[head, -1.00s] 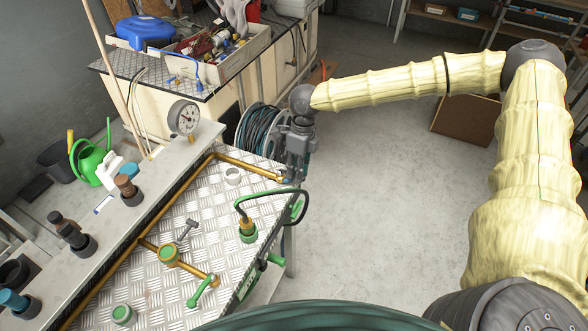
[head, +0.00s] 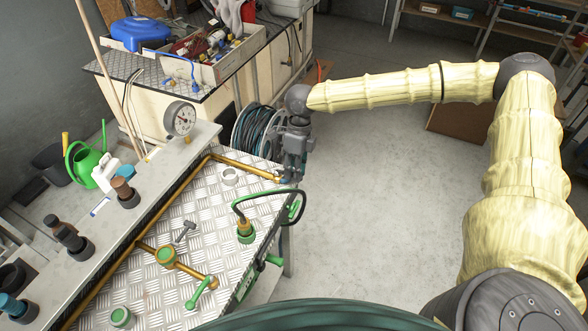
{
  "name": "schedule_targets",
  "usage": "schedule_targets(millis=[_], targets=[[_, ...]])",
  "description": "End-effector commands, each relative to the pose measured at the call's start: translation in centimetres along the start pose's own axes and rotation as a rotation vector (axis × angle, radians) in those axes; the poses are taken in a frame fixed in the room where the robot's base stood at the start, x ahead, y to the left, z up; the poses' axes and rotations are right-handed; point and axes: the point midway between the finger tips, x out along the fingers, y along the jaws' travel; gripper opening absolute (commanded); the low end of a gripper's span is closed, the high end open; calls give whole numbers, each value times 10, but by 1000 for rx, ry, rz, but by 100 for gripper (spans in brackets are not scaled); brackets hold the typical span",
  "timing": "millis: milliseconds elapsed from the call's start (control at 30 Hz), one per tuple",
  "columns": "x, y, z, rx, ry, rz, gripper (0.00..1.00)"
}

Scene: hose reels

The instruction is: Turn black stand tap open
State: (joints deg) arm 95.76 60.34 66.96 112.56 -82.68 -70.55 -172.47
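My gripper (head: 288,178) points down at the right edge of the metal-plated bench (head: 160,287), by the end of the brass pipe (head: 240,167). Its fingers are small and dark here; I cannot tell whether they are open or shut, or touching anything. No black tap shows clearly; one at this pipe end could be hidden by my gripper. A reel with dark hose (head: 257,130) stands behind the gripper. A green-handled tap (head: 201,291) sits on the front pipe branch, and a grey T-shaped piece (head: 185,231) lies farther back on the bench.
A green fitting (head: 246,233) with a looped dark hose stands close in front of my gripper. A pressure gauge (head: 181,118) and several dark fittings line the grey ledge (head: 98,232). A cluttered cabinet (head: 190,98) stands behind. The floor (head: 375,200) to the right is clear.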

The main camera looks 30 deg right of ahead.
Motion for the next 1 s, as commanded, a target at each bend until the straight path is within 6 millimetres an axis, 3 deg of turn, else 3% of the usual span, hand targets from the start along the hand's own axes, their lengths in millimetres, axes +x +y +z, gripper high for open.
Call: schedule_targets(millis=[533, 1000], targets=[[-5, 1, 2, -1, -2, 2, 34], [-46, 0, 1, 0, -2, 3, 34]])
